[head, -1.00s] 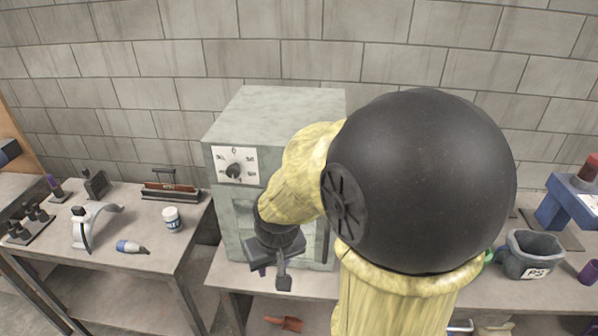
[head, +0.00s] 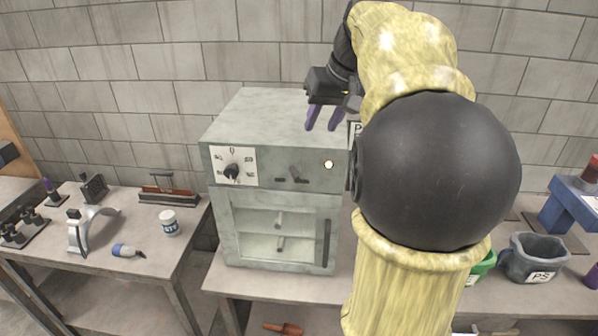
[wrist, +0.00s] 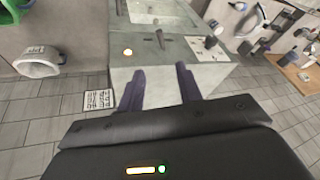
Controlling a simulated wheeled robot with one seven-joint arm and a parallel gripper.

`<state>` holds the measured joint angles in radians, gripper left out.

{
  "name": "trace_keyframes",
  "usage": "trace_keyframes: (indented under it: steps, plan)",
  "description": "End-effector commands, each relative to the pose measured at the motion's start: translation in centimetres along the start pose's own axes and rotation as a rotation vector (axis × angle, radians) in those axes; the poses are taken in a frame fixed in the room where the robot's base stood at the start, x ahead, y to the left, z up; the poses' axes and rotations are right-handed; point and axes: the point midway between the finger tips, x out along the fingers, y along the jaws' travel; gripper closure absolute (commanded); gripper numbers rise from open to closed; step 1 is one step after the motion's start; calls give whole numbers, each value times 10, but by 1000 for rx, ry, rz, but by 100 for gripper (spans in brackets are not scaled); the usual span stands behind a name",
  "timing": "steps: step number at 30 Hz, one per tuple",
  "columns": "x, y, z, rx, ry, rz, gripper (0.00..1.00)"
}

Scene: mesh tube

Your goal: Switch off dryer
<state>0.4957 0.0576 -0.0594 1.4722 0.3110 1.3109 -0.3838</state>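The dryer (head: 262,120) is a grey-green box on the middle bench. Its front panel has a white-faced dial (head: 232,168), a small switch lever (head: 296,172) and a glowing pale lamp (head: 328,164). In the wrist view the switch (wrist: 160,38) is beyond my fingertips, with the lamp (wrist: 128,51) to its left and the dial (wrist: 209,43) to its right. My gripper (head: 320,128) is raised near the dryer's upper right part. Its purple fingers (wrist: 160,70) are apart and empty, not visibly touching the switch.
The glass dryer door (head: 278,230) is shut, with a dark vertical handle (head: 326,243). A left bench holds a white jar (head: 169,223) and several tools. A grey bin (head: 532,258) and blue equipment (head: 570,208) stand at right. A block wall is behind.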

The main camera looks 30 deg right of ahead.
Motion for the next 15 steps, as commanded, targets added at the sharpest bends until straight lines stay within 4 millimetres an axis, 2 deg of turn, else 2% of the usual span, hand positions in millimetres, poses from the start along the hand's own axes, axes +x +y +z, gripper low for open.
trace_keyframes:
  steps: [8, 15]
  plan:
    - [5, 0, 0, 0, -2, 0, 65]
    - [36, -1, 0, 0, -5, -1, 65]
